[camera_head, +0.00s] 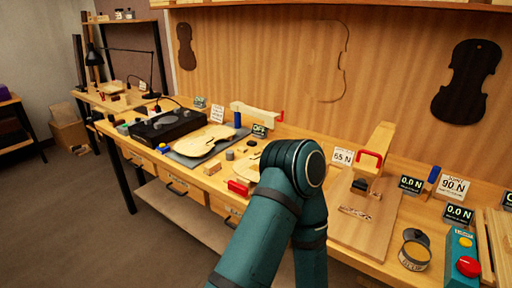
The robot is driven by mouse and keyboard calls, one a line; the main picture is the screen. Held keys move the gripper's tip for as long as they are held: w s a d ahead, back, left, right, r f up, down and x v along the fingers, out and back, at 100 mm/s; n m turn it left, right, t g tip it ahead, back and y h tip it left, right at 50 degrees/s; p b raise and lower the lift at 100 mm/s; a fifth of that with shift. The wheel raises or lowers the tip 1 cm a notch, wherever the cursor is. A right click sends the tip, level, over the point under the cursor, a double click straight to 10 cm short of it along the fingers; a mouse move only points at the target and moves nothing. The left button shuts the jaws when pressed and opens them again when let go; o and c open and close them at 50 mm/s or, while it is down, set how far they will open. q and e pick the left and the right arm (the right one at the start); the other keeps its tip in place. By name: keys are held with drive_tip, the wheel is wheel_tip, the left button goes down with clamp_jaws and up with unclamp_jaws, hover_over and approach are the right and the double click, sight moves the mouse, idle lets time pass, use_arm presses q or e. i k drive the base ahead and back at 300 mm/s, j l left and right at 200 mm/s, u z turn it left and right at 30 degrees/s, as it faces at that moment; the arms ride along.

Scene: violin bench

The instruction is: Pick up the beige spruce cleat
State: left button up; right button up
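I cannot make out the beige spruce cleat for sure; the small pieces on the workbench (393,205) are too small to tell apart. A pale violin plate (204,140) lies on a dark mat on the left part of the bench. One of my teal arms rises from the bottom centre and bends over the middle of the bench. It hides part of the bench top behind it. Neither gripper shows in the head view.
A black case-like box (168,125) stands left of the plate. A red block (238,187) lies near the front edge. On the right are a wooden board (352,235), an open round tin (415,252) and a teal box with a red button (463,258).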

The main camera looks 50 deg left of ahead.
sight(242, 149)
drive_tip(key=j+z, duration=0.2)
drive_tip(key=j, duration=0.25)
drive_tip(key=k+j+z, duration=0.2)
drive_tip(key=j, duration=0.8)
drive_tip(key=k+j+z, duration=0.1)
drive_tip(key=j, duration=0.35)
drive_tip(key=j+z, duration=0.1)
drive_tip(key=j, duration=0.4)
drive_tip(key=k+j, duration=0.15)
drive_tip(key=j, duration=0.3)
